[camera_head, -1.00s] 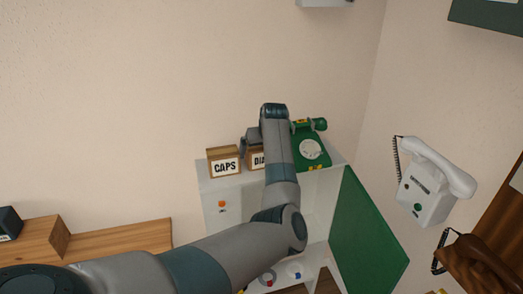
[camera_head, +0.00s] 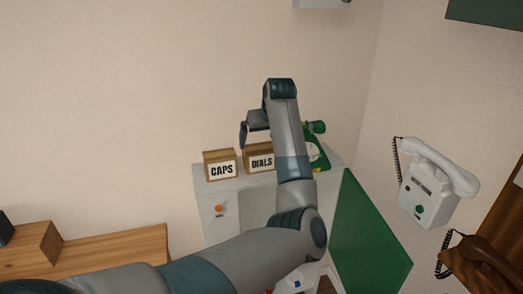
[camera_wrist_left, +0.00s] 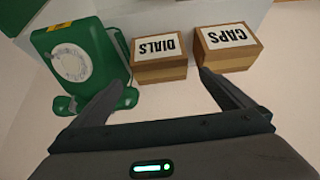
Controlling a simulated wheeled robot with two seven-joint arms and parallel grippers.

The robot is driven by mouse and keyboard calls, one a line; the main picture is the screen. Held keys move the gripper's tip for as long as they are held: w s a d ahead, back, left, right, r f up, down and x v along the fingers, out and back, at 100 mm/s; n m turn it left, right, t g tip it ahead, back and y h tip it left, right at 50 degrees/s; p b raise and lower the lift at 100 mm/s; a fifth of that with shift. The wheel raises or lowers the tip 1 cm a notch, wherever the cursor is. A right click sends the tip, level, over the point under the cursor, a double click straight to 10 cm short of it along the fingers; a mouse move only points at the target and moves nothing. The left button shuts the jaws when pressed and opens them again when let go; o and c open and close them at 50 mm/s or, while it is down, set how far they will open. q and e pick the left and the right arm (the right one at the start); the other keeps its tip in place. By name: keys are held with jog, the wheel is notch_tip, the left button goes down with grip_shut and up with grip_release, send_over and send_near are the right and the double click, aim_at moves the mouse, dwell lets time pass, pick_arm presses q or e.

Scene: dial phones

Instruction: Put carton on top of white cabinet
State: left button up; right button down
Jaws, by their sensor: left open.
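The white cabinet (camera_head: 212,232) stands against the wall with its green door open to the right. Two cartons sit on its top: the one labelled DIALS (camera_head: 261,162) and, to its left, the one labelled CAPS (camera_head: 221,168). Both cartons also show in the left wrist view, DIALS (camera_wrist_left: 160,60) and CAPS (camera_wrist_left: 228,47). My left gripper (camera_head: 250,138) is open and empty, just above and behind the DIALS carton. In the left wrist view its fingers (camera_wrist_left: 162,84) are spread apart and nothing is between them. My right gripper is not in view.
A green dial phone (camera_head: 318,152) stands on the cabinet top right of DIALS, partly hidden by my arm; it is near one finger in the wrist view (camera_wrist_left: 75,60). A wooden shelf (camera_head: 100,255) is at left.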

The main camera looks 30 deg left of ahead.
pick_arm(q)
jog(key=shift+v, duration=1.05)
